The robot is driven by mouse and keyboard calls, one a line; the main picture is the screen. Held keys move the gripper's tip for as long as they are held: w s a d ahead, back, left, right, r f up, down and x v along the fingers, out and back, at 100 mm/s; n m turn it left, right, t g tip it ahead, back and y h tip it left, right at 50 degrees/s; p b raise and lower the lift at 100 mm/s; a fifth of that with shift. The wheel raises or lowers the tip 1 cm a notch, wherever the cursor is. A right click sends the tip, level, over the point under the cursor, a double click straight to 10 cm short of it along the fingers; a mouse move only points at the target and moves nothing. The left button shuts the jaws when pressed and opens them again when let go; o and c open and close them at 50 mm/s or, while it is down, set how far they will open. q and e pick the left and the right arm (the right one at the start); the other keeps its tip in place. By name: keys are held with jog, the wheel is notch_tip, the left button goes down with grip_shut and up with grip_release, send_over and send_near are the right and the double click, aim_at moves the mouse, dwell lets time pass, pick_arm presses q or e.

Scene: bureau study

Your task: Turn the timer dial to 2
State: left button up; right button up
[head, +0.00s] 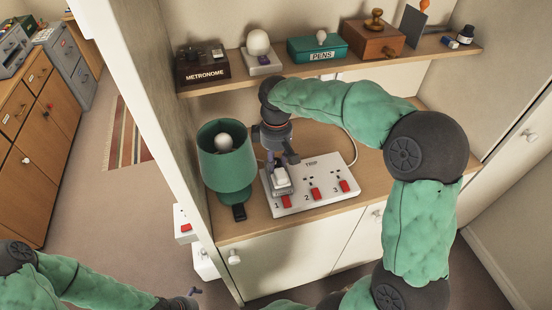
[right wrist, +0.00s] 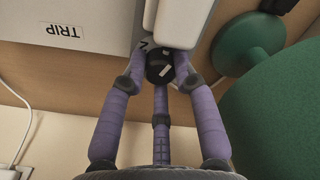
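The timer (head: 283,183) is a small pale block seated at the left socket of the white power strip (head: 325,184). Its dial (right wrist: 160,70) is dark and round with a white mark, seen in the right wrist view. A black numeral shows beside it, partly hidden; I cannot tell the setting. My right gripper (head: 280,162) reaches down over the timer from above. In the right wrist view the purple fingertips (right wrist: 161,78) close in around the dial, apparently touching its sides. My left gripper (head: 190,294) is low in the head view, mostly cut off.
A green lamp (head: 228,164) stands close left of the timer. A dark small object (head: 239,212) lies at the desk's front edge. The shelf (head: 275,76) above holds a metronome, a pens box and other items. Desk room is free right of the strip.

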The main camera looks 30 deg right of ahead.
grip_shut()
jog(key=m+p, duration=0.2)
jog(key=m, duration=0.1)
jog(key=shift+r, duration=0.1)
jog(key=m+p, duration=0.1)
jog(key=m, duration=0.1)
jog(key=shift+m+p, duration=0.3)
jog(key=shift+p, duration=0.1)
jog(key=m+p, duration=0.1)
jog(key=m, duration=0.2)
jog(key=shift+m+p, duration=0.45)
jog(key=shift+m, duration=1.15)
